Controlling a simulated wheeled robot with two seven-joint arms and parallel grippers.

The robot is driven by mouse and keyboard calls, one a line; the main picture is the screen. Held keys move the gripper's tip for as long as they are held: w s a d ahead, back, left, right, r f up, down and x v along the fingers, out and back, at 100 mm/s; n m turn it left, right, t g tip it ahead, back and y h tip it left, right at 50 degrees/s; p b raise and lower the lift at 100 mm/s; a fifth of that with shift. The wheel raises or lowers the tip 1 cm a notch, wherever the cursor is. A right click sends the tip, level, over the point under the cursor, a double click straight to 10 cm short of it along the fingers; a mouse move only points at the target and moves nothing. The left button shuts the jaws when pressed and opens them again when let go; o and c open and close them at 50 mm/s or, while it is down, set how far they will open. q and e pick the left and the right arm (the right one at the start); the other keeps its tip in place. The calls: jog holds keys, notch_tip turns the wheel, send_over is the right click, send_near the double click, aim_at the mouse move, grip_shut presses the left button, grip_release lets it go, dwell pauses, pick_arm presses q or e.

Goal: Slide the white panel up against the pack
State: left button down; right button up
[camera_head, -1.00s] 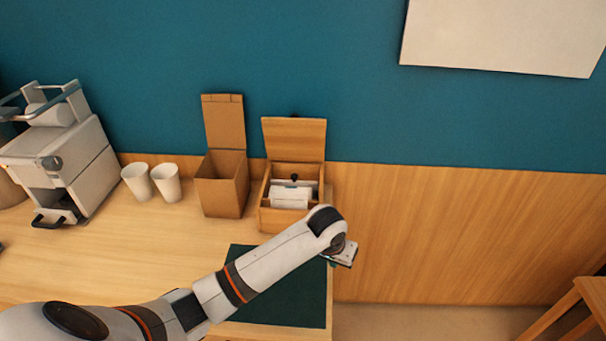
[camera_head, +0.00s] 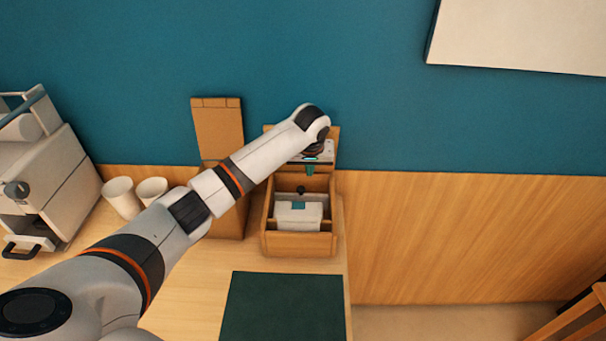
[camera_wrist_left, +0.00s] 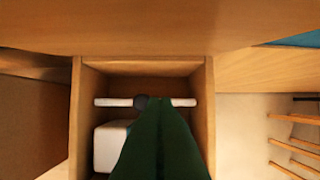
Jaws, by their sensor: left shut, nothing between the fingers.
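The open wooden box (camera_head: 300,246) stands on the counter with its lid raised. Inside, the white panel (camera_wrist_left: 114,102) shows from above as a thin strip across the box, with a dark knob (camera_wrist_left: 140,102) at its middle. The white pack (camera_head: 290,216) sits in front of it; in the left wrist view the pack (camera_wrist_left: 109,147) is apart from the panel by a narrow gap. My left gripper (camera_head: 310,170) is above the back of the box by the lid. Its green fingers (camera_wrist_left: 161,140) are shut and empty, and hide part of the panel and pack. My right gripper is out of view.
A cardboard box (camera_head: 217,127) with a raised flap stands left of the wooden box, partly behind my arm. Two white cups (camera_head: 121,197) and a coffee machine (camera_head: 45,175) are farther left. A dark green mat (camera_head: 284,308) lies clear in front.

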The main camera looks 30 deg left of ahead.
pick_arm(q)
jog(key=p, duration=0.1)
send_over(301, 199)
jog(key=w+d, duration=0.2)
jog(key=w, duration=0.1)
jog(key=f, duration=0.7)
jog(key=shift+s+a+f, duration=0.1)
jog(key=shift+s+f, duration=0.15)
jog(key=shift+w+a+f, duration=0.1)
jog(key=shift+w+f, duration=0.05)
jog(key=shift+f, duration=0.5)
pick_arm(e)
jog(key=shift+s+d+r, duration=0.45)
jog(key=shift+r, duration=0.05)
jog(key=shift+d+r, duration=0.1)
